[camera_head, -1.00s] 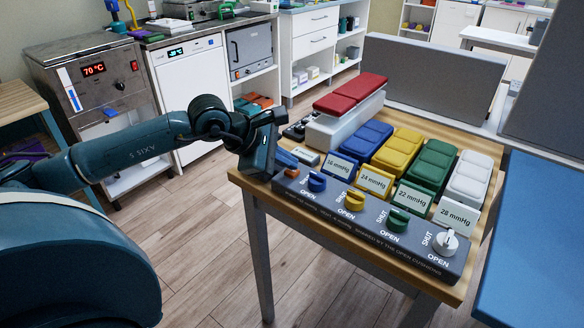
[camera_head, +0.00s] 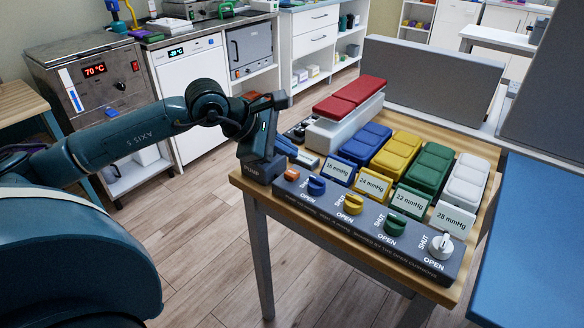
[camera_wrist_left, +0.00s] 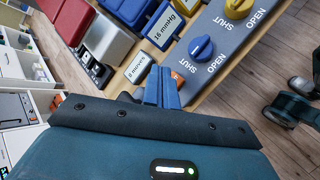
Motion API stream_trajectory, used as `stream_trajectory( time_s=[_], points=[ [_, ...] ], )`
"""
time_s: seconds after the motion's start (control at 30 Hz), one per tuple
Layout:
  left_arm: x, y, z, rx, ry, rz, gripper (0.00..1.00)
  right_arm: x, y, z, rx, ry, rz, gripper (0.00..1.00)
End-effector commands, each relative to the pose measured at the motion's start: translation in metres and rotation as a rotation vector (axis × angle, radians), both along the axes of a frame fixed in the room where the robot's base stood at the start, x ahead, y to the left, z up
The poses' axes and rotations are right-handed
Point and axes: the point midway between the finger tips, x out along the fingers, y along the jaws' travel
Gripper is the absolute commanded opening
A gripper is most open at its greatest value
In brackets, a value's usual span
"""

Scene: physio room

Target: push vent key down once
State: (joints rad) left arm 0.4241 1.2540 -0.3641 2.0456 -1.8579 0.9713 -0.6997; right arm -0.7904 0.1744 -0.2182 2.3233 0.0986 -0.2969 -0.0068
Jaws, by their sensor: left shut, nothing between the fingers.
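A small orange key (camera_head: 291,175) sits near the left end of the dark control panel (camera_head: 328,210); I cannot read a vent label on it. My left gripper (camera_head: 286,148) is shut and empty, just above and behind the orange key in the head view. In the left wrist view, its blue fingers (camera_wrist_left: 163,88) are together, and the orange key (camera_wrist_left: 178,78) shows partly beside them. I cannot tell whether the fingertips touch the panel. My right gripper is not in view.
Blue (camera_head: 317,186), yellow (camera_head: 353,204), green (camera_head: 395,225) and white (camera_head: 442,246) knobs line the panel, with pressure cards behind. Blue, yellow, green and white cushions cover the table, and a red pad (camera_head: 350,96) lies farther back. A 0 mmHg card (camera_wrist_left: 138,68) stands near the fingers.

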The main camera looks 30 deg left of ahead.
Motion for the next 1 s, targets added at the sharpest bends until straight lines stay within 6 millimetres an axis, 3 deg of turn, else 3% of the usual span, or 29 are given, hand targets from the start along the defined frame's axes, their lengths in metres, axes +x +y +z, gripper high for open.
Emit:
stream_trajectory(
  time_s=[0.27,1.0],
  points=[
    [0.000,0.000,0.027,0.000,0.000,0.000,0.00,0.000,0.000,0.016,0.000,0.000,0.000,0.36],
    [0.000,0.000,0.026,0.000,0.001,-0.001,0.00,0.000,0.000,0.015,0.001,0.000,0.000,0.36]
  ],
)
